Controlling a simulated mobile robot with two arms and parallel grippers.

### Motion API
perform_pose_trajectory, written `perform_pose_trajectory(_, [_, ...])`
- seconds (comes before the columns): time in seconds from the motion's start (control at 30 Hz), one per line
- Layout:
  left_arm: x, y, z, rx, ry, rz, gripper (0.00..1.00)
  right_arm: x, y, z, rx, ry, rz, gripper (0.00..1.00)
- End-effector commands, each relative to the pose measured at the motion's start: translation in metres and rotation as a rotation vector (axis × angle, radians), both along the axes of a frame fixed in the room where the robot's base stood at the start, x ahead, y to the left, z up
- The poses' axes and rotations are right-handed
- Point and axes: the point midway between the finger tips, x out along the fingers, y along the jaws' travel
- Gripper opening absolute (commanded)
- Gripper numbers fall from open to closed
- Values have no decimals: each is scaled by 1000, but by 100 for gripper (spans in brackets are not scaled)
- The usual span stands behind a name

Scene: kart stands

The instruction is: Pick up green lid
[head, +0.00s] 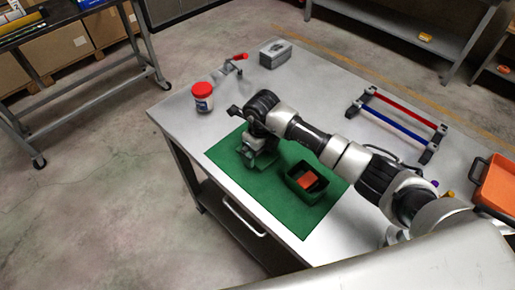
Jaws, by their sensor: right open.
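My right gripper (252,160) points down over the far left part of the green mat (240,182). It is open. A green piece that looks like the green lid (266,162) lies on the mat right at the fingers, partly hidden by the gripper. Its colour nearly matches the mat, so its outline is hard to make out. I cannot tell whether the fingers touch it. A dark open box (294,186) with an orange-red item (306,181) inside stands on the mat, to the right of the gripper. My left gripper is not in view.
On the metal table (330,75) stand a red-lidded jar (203,100), a red-handled clamp (230,65), a grey case (275,54), and a rack with red and blue bars (400,115). An orange tray (497,185) is at the right. My right arm spans the table's middle.

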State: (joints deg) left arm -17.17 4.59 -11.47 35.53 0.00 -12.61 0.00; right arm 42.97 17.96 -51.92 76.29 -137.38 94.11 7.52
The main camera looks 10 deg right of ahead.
Motion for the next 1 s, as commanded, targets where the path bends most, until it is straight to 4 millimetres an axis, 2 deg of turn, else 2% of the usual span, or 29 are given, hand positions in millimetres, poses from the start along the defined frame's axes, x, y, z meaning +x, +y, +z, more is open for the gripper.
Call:
perform_pose_trajectory(0.1, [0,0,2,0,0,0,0,0,1,-8,1,1,1,100])
perform_pose_trajectory(0.33, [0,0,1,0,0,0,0,0,0,-9,1,-1,2,98])
perform_pose_trajectory(0.6, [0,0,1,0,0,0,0,0,0,-9,1,-1,1,60])
perform_pose_trajectory(0.87, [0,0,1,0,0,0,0,0,0,-8,1,-2,1,59])
perform_pose_trajectory(1.0, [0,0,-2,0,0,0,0,1,0,0,1,-3,0,59])
